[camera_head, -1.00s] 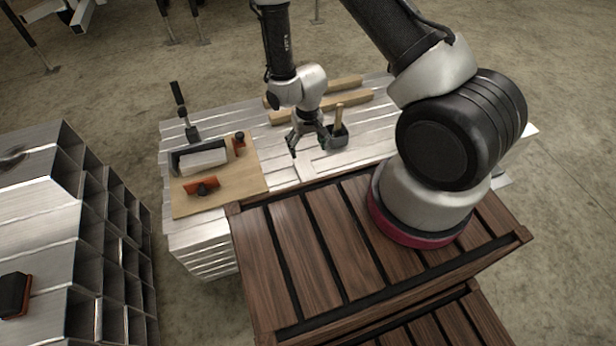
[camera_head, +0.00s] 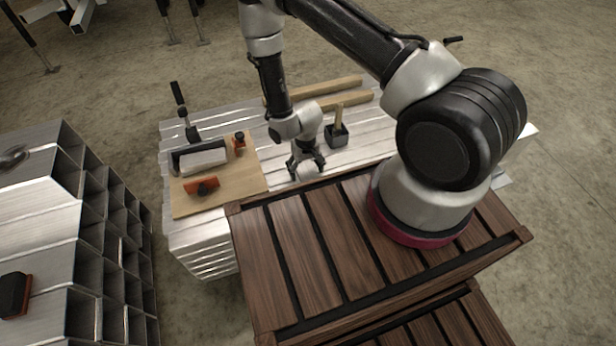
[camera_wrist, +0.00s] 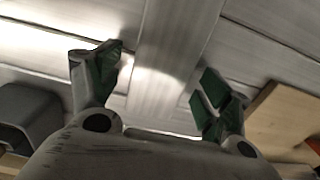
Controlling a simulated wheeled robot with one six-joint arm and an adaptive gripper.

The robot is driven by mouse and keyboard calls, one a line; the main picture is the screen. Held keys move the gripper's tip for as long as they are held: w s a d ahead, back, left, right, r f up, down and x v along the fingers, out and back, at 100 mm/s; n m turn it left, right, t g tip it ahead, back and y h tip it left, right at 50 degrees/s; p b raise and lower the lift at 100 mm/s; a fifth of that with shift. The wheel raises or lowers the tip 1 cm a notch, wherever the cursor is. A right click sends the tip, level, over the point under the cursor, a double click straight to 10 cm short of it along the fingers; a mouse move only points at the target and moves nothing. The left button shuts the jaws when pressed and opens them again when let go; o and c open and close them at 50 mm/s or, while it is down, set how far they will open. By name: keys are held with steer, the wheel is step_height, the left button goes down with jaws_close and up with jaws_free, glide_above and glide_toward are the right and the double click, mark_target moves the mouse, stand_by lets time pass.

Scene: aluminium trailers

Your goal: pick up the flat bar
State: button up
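The flat bar (camera_wrist: 170,50) is a pale grey metal strip in the wrist view, running from the top edge down between my fingers. It lies on the aluminium stack (camera_head: 205,235), whose top is of similar colour. My gripper (camera_wrist: 158,80) is open, with one green-padded finger on each side of the bar. No contact between pads and bar shows. In the head view my gripper (camera_head: 306,171) points down low over the stack, near the crate's far edge, and hides most of the bar there.
A dark square block with a wooden handle (camera_head: 337,136) stands right of my gripper. A wooden board (camera_head: 225,200) with orange tools lies to the left. Wooden strips (camera_head: 335,101) lie behind. The slatted brown crate (camera_head: 320,240) is in front.

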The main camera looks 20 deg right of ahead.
steer(key=c, duration=1.4)
steer(key=shift+c, duration=0.2)
